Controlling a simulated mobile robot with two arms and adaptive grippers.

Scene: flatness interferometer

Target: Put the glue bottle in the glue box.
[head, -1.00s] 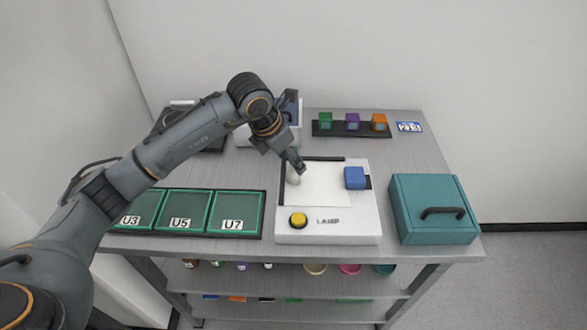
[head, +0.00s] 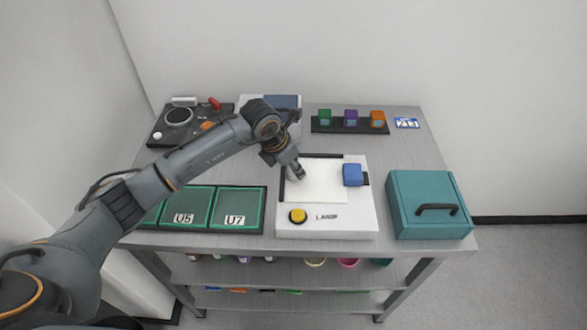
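I cannot pick out a glue bottle for certain, and no box with a readable glue label shows. A teal lidded box (head: 430,205) with a dark handle stands shut at the right of the table. My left gripper (head: 299,174) points down over the left part of the white lamp panel (head: 330,220). Its fingers are small and dark here, so I cannot tell whether they are open or hold anything. My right gripper is out of view.
Green trays marked U5 (head: 183,207) and U7 (head: 234,208) lie left of the panel. A yellow button (head: 297,216) and blue block (head: 352,175) are on the panel. Coloured blocks stand on a black rack (head: 349,127) behind. Small items partly show on the lower shelves.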

